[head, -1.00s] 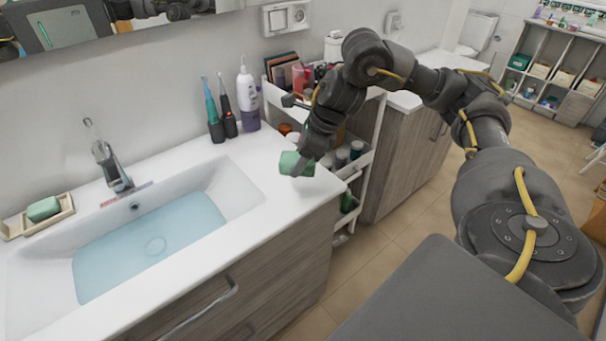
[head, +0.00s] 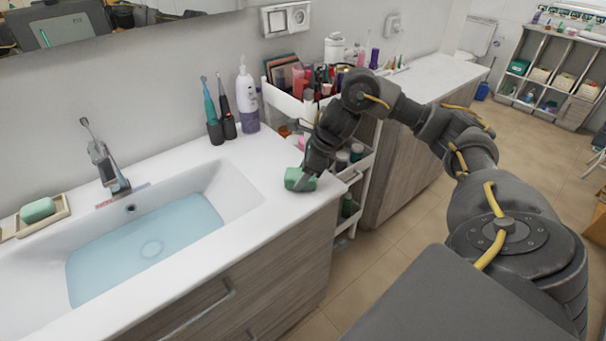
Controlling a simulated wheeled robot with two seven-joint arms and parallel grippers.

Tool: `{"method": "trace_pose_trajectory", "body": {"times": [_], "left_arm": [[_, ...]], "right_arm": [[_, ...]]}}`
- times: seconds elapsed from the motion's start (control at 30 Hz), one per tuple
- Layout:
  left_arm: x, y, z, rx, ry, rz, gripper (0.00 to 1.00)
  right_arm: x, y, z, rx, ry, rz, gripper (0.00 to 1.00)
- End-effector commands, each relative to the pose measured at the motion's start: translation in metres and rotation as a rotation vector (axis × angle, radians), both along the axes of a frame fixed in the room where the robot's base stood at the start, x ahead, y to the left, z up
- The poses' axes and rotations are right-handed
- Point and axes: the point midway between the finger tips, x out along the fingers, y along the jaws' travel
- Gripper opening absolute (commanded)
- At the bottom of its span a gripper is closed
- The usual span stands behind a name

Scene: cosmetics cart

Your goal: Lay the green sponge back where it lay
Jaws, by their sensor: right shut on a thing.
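A green sponge (head: 296,180) is at the right end of the white sink counter, near its edge. My right gripper (head: 304,178) is shut on it. The sponge is at or very close to the counter top; I cannot tell whether it touches. The gripper and wrist hide part of its right side. Another green block, like a soap bar or sponge (head: 38,210), lies in a wooden dish (head: 62,209) at the left of the sink. My left gripper is not in view.
The basin (head: 150,245) holds bluish water, with a faucet (head: 105,160) behind it. Two electric toothbrushes (head: 220,125) and a purple-white bottle (head: 247,100) stand by the wall. A white cart (head: 285,100) with cosmetics stands right of the counter. The counter (head: 265,165) around the sponge is clear.

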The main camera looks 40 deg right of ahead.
Motion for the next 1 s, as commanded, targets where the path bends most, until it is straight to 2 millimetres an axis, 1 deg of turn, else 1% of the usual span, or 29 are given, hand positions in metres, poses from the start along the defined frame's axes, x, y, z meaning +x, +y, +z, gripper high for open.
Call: {"method": "trace_pose_trajectory", "body": {"times": [0.17, 0.3, 0.33, 0.47, 0.77, 0.83, 0.87, 1.0], "left_arm": [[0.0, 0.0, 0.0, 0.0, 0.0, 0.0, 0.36], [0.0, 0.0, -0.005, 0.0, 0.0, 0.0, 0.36], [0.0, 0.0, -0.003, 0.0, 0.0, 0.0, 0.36], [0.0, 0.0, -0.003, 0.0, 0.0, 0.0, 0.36], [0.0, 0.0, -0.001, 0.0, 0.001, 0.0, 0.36], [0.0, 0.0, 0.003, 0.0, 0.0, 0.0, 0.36], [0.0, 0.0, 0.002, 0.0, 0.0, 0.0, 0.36], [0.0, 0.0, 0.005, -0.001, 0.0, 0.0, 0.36]], "right_arm": [[0.0, 0.0, 0.0, 0.0, 0.0, 0.001, 0.31], [0.0, 0.0, -0.005, 0.0, 0.0, 0.001, 0.31], [0.0, 0.0, -0.003, -0.001, -0.001, 0.0, 0.53], [0.0, 0.0, -0.003, 0.0, 0.0, 0.001, 0.7], [0.0, 0.0, -0.001, 0.0, 0.0, 0.001, 0.71], [0.0, 0.0, 0.004, 0.0, -0.002, 0.0, 0.71], [-0.001, -0.001, 0.006, -0.001, -0.003, 0.001, 0.71], [-0.008, -0.009, 0.028, -0.004, -0.005, -0.001, 0.71]]}}
